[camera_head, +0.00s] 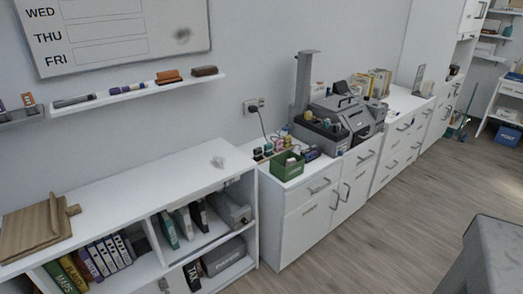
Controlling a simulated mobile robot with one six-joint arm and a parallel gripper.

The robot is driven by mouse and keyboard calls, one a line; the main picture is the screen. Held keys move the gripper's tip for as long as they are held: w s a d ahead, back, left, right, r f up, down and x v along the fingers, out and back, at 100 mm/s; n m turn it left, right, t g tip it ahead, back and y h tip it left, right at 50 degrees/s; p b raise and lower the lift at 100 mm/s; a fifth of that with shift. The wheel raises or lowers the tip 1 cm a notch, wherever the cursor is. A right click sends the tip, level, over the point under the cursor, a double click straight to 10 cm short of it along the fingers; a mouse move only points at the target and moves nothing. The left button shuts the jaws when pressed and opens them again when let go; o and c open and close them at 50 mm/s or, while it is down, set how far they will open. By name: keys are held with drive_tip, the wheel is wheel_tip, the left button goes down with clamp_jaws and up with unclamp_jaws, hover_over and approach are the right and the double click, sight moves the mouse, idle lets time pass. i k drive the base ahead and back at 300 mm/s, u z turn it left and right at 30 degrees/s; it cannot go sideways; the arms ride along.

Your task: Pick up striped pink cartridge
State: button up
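I cannot single out a striped pink cartridge in the head view. A cluster of several small coloured items (268,149) stands on the white cabinet around a green open box (287,166). They are too small to tell which, if any, is pink and striped. My gripper is not in view.
A grey machine (347,117) and a tall grey post (304,80) stand behind the box. The wooden floor (370,225) is clear. A grey block (492,255) is at lower right.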

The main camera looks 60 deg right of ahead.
sight(278, 143)
drive_tip(key=u, duration=0.25)
drive_tip(key=k, duration=1.65)
drive_tip(key=z, duration=1)
drive_tip(key=i, duration=1)
drive_tip(key=u, duration=0.15)
